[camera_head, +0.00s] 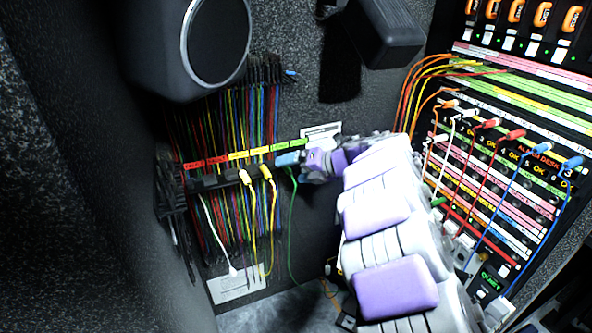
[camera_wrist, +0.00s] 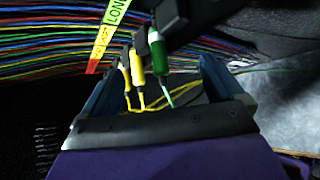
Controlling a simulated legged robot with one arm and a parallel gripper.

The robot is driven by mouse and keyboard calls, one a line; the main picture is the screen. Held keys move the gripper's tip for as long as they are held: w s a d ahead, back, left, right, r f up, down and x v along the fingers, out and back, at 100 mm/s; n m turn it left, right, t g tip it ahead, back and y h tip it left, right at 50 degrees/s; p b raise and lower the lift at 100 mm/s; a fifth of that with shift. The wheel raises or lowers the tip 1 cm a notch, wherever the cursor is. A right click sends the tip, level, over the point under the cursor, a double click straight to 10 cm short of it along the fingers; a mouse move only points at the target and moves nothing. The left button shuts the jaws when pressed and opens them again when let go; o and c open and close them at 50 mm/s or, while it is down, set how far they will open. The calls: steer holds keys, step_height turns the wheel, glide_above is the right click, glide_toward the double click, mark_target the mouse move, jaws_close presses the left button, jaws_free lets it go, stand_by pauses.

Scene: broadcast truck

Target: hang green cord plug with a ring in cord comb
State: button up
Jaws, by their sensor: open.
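The cord comb (camera_head: 207,183) is a dark rack on the wall under a strip of red, yellow and green labels. My gripper (camera_head: 287,159) is at the comb's right end, below the green label. In the wrist view my gripper (camera_wrist: 162,66) is open, its blue fingers apart on either side of the plugs. The green cord plug (camera_wrist: 159,56) with a pale ring hangs at the dark comb tooth (camera_wrist: 178,18) between the fingers, apart from both. Its green cord (camera_head: 291,230) hangs down the wall. Whether the plug is fully seated is unclear.
Two yellow plugs (camera_head: 245,177) hang left of the green one. Many coloured cords (camera_head: 235,115) hang behind. A round grey-rimmed unit (camera_head: 216,43) juts out above. A patch panel (camera_head: 500,180) with corded plugs stands right.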

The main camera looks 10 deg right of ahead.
steer(key=shift+o, duration=0.3)
steer(key=shift+s+d+b, duration=0.1)
steer(key=shift+s+b, duration=0.2)
steer(key=shift+s, duration=0.05)
steer(key=shift+s, duration=0.3)
steer(key=shift+s+d+b, duration=0.2)
steer(key=shift+s+b, duration=0.6)
steer(key=shift+s, duration=0.1)
steer(key=s+b, duration=0.1)
steer(key=s, duration=0.1)
steer(key=s+d+b, duration=0.1)
steer(key=s, duration=0.1)
steer(key=shift+s, duration=0.4)
